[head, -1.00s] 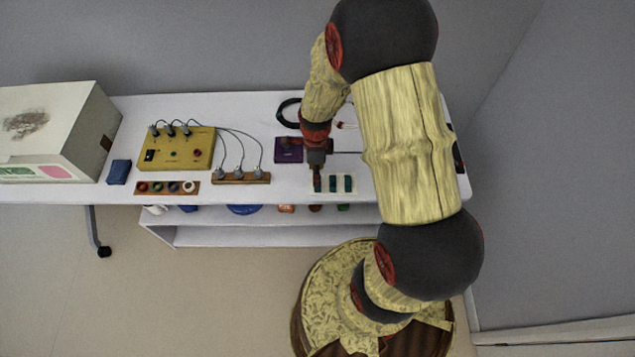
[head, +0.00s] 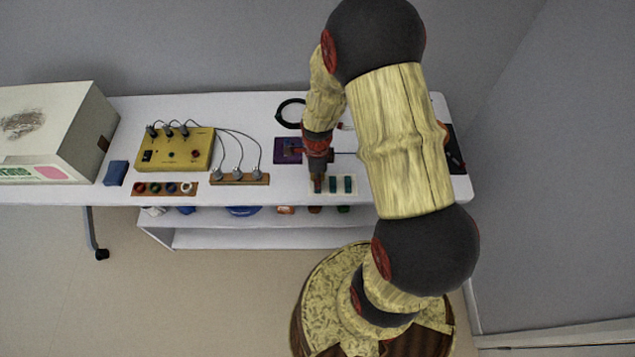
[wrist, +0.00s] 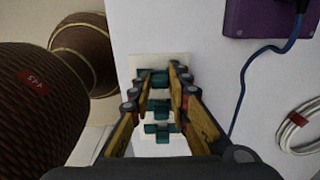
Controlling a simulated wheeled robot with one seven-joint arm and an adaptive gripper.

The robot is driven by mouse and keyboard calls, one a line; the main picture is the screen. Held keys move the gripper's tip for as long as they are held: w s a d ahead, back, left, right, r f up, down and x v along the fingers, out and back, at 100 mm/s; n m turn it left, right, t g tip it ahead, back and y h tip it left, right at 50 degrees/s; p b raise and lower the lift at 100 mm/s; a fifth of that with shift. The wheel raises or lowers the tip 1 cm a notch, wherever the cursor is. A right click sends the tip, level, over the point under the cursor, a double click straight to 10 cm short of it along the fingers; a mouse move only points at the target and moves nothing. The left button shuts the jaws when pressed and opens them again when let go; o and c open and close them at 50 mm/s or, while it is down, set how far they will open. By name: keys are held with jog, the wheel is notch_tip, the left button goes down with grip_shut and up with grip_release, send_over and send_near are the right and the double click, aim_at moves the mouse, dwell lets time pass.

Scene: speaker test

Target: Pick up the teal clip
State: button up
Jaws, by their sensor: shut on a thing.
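Several small teal clips stand in a row on a white card (head: 355,190) near the table's front edge. In the head view, two of them, the middle clip (head: 333,185) and the right clip (head: 348,184), show beside my gripper (head: 318,188), which points down at the card's left end. In the wrist view, my gripper (wrist: 158,76) is shut with its fingertips on the far teal clip (wrist: 155,78). The other two clips, a middle one (wrist: 158,106) and a near one (wrist: 160,128), lie below it in the picture. I cannot tell whether the held clip touches the card.
A purple box (head: 283,151) with a blue cable (wrist: 243,88) stands behind the card to the left. A black coil (head: 287,112) lies at the back. A dark tablet (head: 454,150) lies at right.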

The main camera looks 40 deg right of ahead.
jog(key=shift+c, duration=0.5)
jog(key=shift+r, duration=0.55)
notch_tip(320, 180, up, 2)
jog(key=shift+r+p, duration=0.15)
jog(key=shift+p, duration=0.65)
jog(key=s+d+r+p, duration=0.1)
jog(key=s+r+p, duration=0.1)
jog(key=s+r, duration=0.2)
jog(key=s+d+r+p, duration=0.1)
jog(key=s+r+p, duration=0.1)
jog(key=s+r, duration=0.3)
jog(key=s, duration=0.4)
jog(key=shift+s+d+r, duration=0.15)
jog(key=shift+s+r, duration=0.15)
jog(key=shift+s, duration=0.1)
